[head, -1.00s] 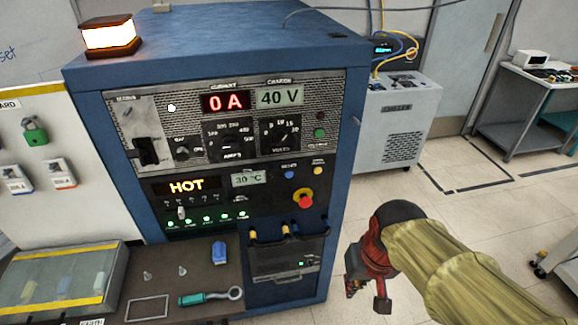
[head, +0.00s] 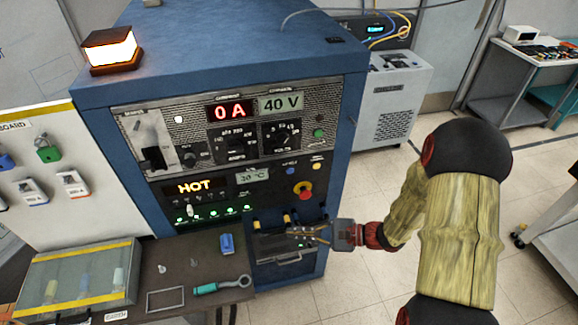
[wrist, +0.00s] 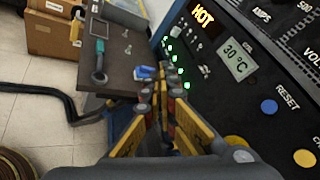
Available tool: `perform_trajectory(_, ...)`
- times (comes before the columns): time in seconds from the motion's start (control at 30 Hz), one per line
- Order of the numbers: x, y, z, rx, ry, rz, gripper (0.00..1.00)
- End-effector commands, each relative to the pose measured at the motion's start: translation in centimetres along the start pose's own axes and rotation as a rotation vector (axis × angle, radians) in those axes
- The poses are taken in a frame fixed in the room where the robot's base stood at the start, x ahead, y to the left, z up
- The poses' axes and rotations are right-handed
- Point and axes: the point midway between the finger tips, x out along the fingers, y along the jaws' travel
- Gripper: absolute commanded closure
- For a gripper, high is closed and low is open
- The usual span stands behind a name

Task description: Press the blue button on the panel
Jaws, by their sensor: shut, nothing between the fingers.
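The blue button (head: 290,171) is on the lower black panel (head: 262,194) of the blue cabinet, right of the 30 °C display. In the wrist view the blue button (wrist: 269,106) is at the right, with the word RESET beside it. A yellow button (wrist: 304,158) is below it there. My gripper (head: 293,232) is shut and empty in front of the cabinet, lower than the blue button in the head view. In the wrist view its fingers (wrist: 159,80) point toward the bench, left of the button, and do not touch it.
A red emergency knob (head: 303,190) is below the blue button. A bench (head: 180,290) with a teal-handled tool (head: 221,286) and a blue block (head: 227,244) stands left of my gripper. A grey chiller (head: 393,110) is behind right.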

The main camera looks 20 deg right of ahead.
Motion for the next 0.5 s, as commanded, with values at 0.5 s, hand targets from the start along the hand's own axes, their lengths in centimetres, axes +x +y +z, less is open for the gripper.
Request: perform_trajectory(0.5, -1.4, -9.6, -1.7, -0.182, 0.04, -0.359, 1.0)
